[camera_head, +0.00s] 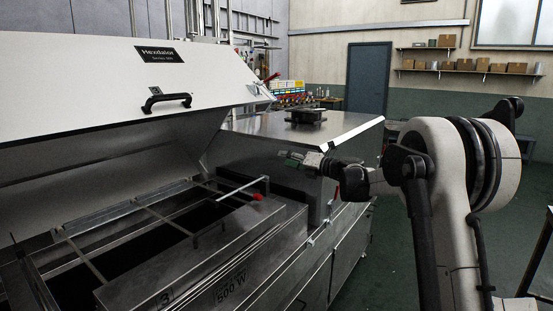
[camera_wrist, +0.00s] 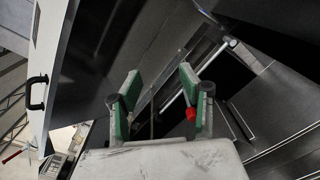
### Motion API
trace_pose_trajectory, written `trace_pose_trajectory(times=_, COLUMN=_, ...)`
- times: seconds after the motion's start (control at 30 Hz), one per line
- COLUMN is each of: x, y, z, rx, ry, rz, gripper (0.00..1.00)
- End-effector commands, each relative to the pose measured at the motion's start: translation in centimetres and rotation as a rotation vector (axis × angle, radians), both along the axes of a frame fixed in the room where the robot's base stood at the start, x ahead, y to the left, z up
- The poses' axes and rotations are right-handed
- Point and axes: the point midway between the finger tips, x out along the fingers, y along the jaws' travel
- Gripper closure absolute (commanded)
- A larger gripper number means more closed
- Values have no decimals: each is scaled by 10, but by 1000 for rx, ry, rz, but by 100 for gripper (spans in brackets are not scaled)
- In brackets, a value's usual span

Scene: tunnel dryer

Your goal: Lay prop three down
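In the head view a thin pale rod (camera_head: 240,189), possibly prop three, lies slanted over the open tank near its right end. A red tip (camera_head: 257,196) shows just below its right part. In the wrist view the pale rod (camera_wrist: 200,73) runs up to the right, behind my right finger, and the red piece (camera_wrist: 191,114) shows beside that finger. My gripper (camera_head: 288,160) is above and right of the rod in the head view. In the wrist view my gripper (camera_wrist: 161,73) has its green-padded fingers spread, with nothing clearly held between them. A "3" mark (camera_head: 165,297) is on the tank's front ledge.
The large white lid (camera_head: 90,85) stands raised over the tank, with a black handle (camera_head: 167,102). A metal housing (camera_head: 260,135) with a dark block (camera_head: 306,116) on top is behind my gripper. Green floor (camera_head: 397,255) is open to the right of the machine.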

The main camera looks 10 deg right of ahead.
Motion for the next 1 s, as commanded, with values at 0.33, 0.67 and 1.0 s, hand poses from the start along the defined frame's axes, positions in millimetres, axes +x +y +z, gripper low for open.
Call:
trace_pose_trajectory(times=0.33, x=-32, y=-30, z=2, rx=0, ry=0, rz=-1, gripper=61)
trace_pose_trajectory(times=0.67, x=-35, y=-32, z=2, rx=0, ry=0, rz=0, gripper=61)
trace_pose_trajectory(times=1.0, x=-70, y=-3, z=12, rx=-246, ry=-90, rz=32, gripper=61)
